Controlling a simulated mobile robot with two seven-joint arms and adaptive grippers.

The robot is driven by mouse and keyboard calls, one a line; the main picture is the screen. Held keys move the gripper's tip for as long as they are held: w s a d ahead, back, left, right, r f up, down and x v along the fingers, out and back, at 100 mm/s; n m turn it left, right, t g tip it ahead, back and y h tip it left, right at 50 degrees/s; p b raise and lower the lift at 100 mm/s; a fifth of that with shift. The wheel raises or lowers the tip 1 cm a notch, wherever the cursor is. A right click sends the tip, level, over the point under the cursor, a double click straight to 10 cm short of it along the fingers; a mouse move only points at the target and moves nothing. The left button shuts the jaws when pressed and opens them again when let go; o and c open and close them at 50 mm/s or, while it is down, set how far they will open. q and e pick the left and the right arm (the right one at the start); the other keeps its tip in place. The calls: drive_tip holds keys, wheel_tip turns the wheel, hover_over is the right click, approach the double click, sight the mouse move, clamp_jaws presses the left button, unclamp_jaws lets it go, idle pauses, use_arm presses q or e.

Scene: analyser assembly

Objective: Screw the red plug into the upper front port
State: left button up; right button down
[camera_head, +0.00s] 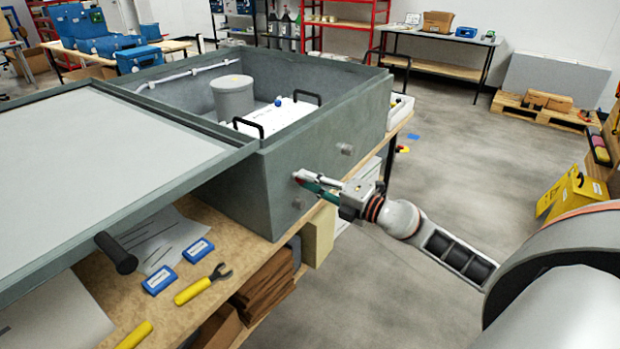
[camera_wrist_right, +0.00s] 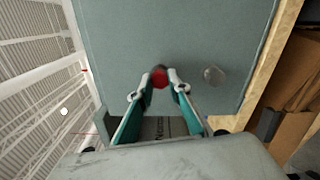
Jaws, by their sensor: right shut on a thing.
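The grey-green analyser housing (camera_head: 318,150) stands on the workbench with its top open. My right gripper (camera_head: 303,180) reaches its side wall from the right, with the fingertips at or very near the wall. In the right wrist view, the gripper (camera_wrist_right: 160,80) is shut on the red plug (camera_wrist_right: 160,76), which points at the wall. The port behind the plug is hidden, so I cannot tell how far the plug is in. A grey round fitting (camera_wrist_right: 213,75) sits beside it, lower on the wall; it also shows in the head view (camera_head: 298,203). My left gripper is not in view.
Another grey fitting (camera_head: 345,149) sticks out of the same wall. A large lid panel (camera_head: 100,150) lies left of the housing opening. Blue boxes (camera_head: 160,280) and a yellow-handled tool (camera_head: 203,285) lie on the bench (camera_head: 225,240).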

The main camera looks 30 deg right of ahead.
use_arm(q)
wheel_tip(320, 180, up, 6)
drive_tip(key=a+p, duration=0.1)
drive_tip(key=p, duration=0.6)
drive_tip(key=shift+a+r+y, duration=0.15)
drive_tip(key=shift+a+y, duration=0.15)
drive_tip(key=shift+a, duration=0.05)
use_arm(e)
drive_tip(key=m, duration=2)
drive_tip(key=shift+f, duration=0.15)
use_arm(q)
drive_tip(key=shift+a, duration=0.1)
use_arm(e)
drive_tip(key=c, duration=2.1)
unclamp_jaws()
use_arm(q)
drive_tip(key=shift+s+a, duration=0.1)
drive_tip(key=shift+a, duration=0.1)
use_arm(e)
drive_tip(key=shift+o, duration=0.4)
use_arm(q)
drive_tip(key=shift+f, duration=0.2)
